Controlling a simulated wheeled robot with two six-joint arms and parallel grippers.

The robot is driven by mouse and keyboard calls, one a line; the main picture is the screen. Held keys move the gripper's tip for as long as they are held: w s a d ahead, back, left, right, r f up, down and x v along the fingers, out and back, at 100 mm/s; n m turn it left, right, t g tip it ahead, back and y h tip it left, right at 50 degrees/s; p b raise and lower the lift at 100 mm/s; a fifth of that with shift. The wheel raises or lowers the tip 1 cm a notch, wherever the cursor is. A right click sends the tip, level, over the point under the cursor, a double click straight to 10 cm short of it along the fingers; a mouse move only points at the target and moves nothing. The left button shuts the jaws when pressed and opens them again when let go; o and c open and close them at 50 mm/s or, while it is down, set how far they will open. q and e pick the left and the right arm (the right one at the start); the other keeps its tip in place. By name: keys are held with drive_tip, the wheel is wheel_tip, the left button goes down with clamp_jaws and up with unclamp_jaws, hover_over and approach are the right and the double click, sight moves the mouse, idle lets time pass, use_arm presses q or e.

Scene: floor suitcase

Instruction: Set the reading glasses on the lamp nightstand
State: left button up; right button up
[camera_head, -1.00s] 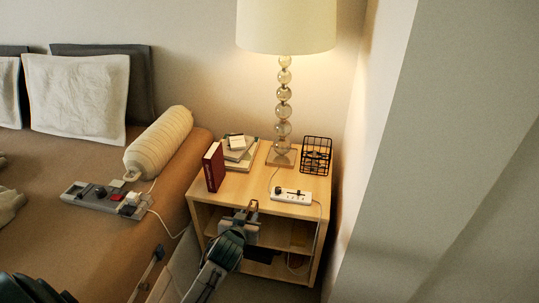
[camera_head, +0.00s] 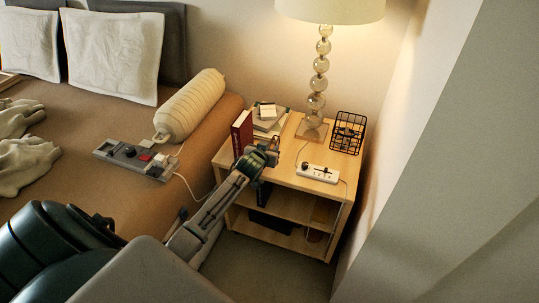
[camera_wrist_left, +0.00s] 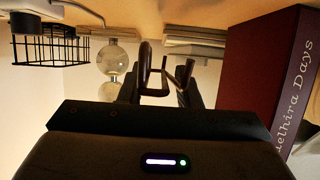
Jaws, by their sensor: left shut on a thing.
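My left gripper (camera_head: 270,150) is above the front left part of the lamp nightstand (camera_head: 287,172), shut on the reading glasses (camera_head: 275,143). In the left wrist view the glasses (camera_wrist_left: 150,72) show as a dark thin frame between the fingers (camera_wrist_left: 165,88). That view is upside down, with the wooden top along its upper edge. The glasses look close to the top, but I cannot tell whether they touch it. The lamp (camera_head: 318,85) stands at the back of the nightstand. My right gripper is not in view.
A red book (camera_head: 242,131) stands upright left of the gripper, with stacked books (camera_head: 268,122) behind. A white power strip (camera_head: 318,173) lies at the front right, and a black wire basket (camera_head: 348,132) stands behind it. Bare wood lies between the gripper and strip.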

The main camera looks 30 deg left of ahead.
use_arm(q)
drive_tip(key=shift+w+a+f, duration=0.1)
drive_tip(key=shift+f, duration=0.4)
wheel_tip(320, 180, down, 2)
drive_tip(key=shift+f, duration=0.3)
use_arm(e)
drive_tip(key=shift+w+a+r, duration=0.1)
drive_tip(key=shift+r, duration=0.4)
use_arm(q)
drive_tip(key=shift+f, duration=0.1)
drive_tip(key=o, duration=0.9)
drive_tip(key=shift+o, duration=0.2)
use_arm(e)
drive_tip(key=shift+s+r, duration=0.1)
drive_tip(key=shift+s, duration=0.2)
